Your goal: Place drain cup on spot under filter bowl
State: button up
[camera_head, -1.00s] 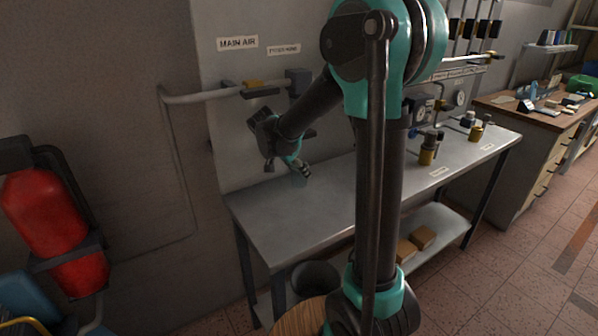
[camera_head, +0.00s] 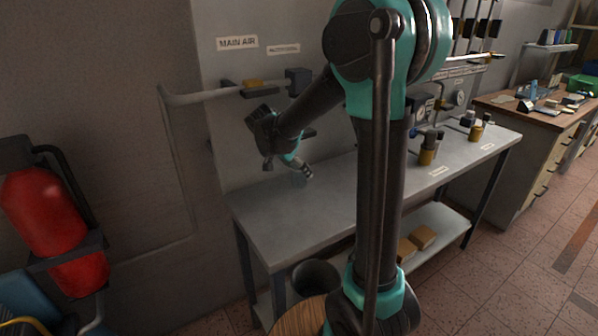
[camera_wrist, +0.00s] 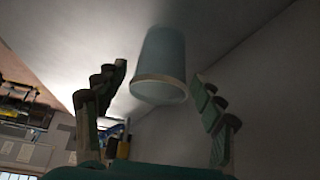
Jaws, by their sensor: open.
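A pale, translucent drain cup (camera_wrist: 160,65) shows in the wrist view, ahead of my gripper (camera_wrist: 158,100). Its light rim is towards the camera. The two jointed fingers are spread to its left and right, with visible gaps, and I see no contact. I cannot identify the filter bowl or the spot with certainty.
A wall pipe (camera_head: 200,96) and fitting run behind my arm, under a MAIN AIR sign (camera_head: 237,43). A dark bin (camera_head: 315,278) and wooden blocks (camera_head: 422,237) are lower down. A red extinguisher (camera_head: 42,212) is at the left.

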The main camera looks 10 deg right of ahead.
jog(key=shift+s+a+r, duration=0.75)
jog(key=shift+a+r, duration=0.2)
jog(key=shift+a, duration=0.1)
jog(key=s+a, duration=0.2)
jog(key=a, duration=0.1)
jog(key=s+a, duration=0.2)
jog(key=a, duration=0.1)
jog(key=s+a, duration=0.2)
jog(key=shift+a, duration=0.4)
